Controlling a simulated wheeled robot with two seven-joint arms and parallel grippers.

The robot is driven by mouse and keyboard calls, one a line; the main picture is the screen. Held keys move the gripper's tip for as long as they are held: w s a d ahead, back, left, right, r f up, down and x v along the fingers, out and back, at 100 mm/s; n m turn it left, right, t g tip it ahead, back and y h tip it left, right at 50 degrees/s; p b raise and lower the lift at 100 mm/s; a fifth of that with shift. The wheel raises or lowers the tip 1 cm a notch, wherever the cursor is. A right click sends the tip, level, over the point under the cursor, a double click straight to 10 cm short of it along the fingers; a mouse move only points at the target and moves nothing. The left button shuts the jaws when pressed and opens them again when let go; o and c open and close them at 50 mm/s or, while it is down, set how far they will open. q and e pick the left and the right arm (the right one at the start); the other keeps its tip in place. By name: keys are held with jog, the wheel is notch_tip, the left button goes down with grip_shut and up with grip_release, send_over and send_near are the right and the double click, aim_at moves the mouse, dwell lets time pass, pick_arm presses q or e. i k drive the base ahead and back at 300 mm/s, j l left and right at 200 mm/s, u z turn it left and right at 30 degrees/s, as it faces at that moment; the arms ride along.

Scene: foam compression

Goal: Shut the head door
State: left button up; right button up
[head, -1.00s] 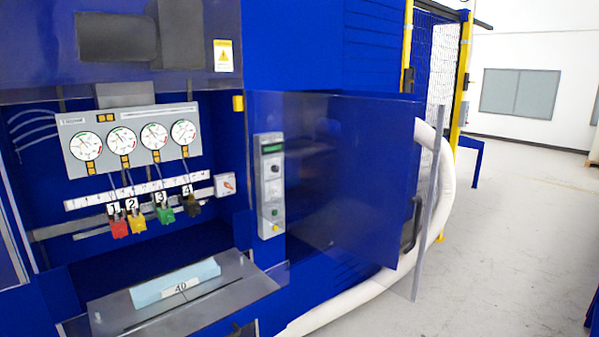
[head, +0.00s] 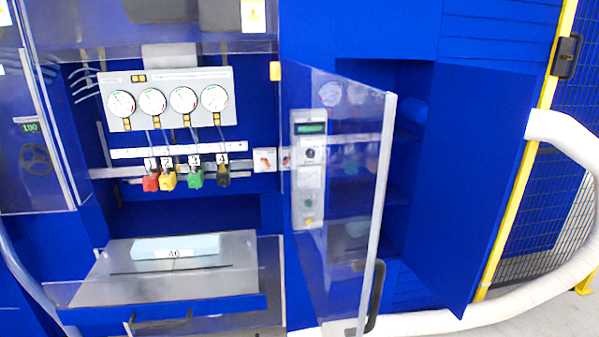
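A clear door (head: 345,165) with a pale metal edge strip stands swung open, hinged beside the bay with the gauges (head: 168,100). A dark handle (head: 375,295) is near its lower free edge. The bay opening to its left is uncovered. To the right, a solid blue door (head: 475,180) also stands open beside a shelved blue cabinet (head: 395,150). No label shows which of them is called the head door. Neither of my grippers is in view.
A control panel (head: 308,170) shows through the clear door. A white hose (head: 575,145) curves around the right side, near a yellow post (head: 530,150) and mesh fence.

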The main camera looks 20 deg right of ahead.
aim_at(287, 191)
jog(key=k+l, duration=0.1)
jog(key=l, duration=0.95)
jog(key=k+l, duration=0.15)
jog(key=l, duration=0.35)
